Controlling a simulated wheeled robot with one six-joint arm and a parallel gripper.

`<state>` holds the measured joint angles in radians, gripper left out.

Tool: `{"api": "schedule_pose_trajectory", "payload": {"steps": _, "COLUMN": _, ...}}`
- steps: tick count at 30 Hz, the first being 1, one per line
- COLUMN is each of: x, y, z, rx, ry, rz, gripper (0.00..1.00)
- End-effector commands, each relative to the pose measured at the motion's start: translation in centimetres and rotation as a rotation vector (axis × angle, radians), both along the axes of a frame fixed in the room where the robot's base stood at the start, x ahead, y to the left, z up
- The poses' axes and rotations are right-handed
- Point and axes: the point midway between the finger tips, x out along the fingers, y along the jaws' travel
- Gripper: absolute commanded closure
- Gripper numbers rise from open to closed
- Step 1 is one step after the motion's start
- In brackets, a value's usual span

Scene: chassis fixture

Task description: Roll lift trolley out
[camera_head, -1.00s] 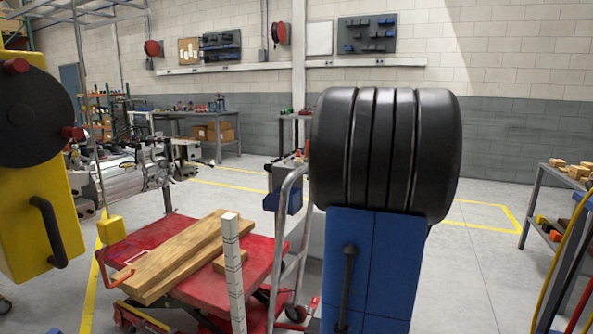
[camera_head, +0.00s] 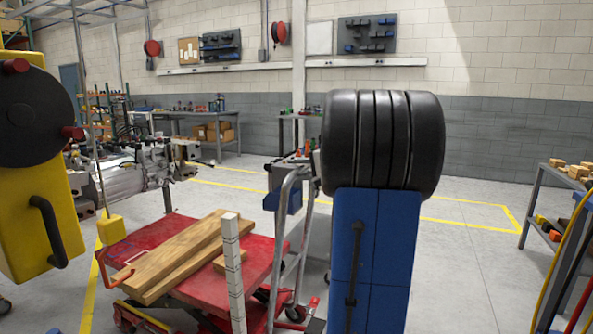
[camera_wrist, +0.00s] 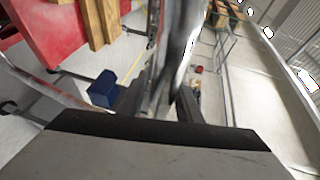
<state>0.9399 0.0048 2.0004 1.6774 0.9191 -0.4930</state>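The lift trolley has a red platform (camera_head: 190,262) with wooden boards (camera_head: 185,255) on it and a grey tubular handle (camera_head: 290,215) at its right side. Part of the red platform (camera_wrist: 45,40) and the boards (camera_wrist: 100,22) show at the upper left of the wrist view. My gripper (camera_wrist: 160,98) shows in the wrist view with its dark fingers apart. A grey, blurred tube (camera_wrist: 178,60) runs up between or just beyond the fingers; contact cannot be made out. In the head view my gripper is hidden.
A white post with dark marks (camera_head: 233,270) stands before the trolley. A workbench (camera_head: 200,125) is at the back wall, and a shelf table (camera_head: 545,205) is at the right edge. The floor between (camera_head: 470,265) is clear. A blue bin (camera_wrist: 103,88) shows in the wrist view.

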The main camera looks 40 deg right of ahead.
Motion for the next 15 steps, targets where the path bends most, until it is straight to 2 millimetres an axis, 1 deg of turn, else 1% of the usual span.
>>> {"api": "schedule_pose_trajectory", "payload": {"steps": 1, "x": 0.0, "y": 0.0, "z": 0.0, "rx": 0.0, "ry": 0.0, "rz": 0.0, "gripper": 0.81}}
{"api": "schedule_pose_trajectory", "payload": {"steps": 2, "x": 0.0, "y": 0.0, "z": 0.0, "rx": 0.0, "ry": 0.0, "rz": 0.0, "gripper": 0.89}}
{"api": "schedule_pose_trajectory", "payload": {"steps": 3, "x": 0.0, "y": 0.0, "z": 0.0, "rx": 0.0, "ry": 0.0, "rz": 0.0, "gripper": 0.98}}
{"api": "schedule_pose_trajectory", "payload": {"steps": 4, "x": 0.0, "y": 0.0, "z": 0.0, "rx": 0.0, "ry": 0.0, "rz": 0.0, "gripper": 1.0}}
{"api": "schedule_pose_trajectory", "payload": {"steps": 9, "x": -0.2, "y": -0.1, "z": 0.0, "rx": 0.0, "ry": 0.0, "rz": -0.001, "gripper": 1.0}}
{"api": "schedule_pose_trajectory", "payload": {"steps": 15, "x": -1.7, "y": -0.7, "z": -0.1, "rx": -0.001, "ry": 0.002, "rz": -0.003, "gripper": 1.0}}
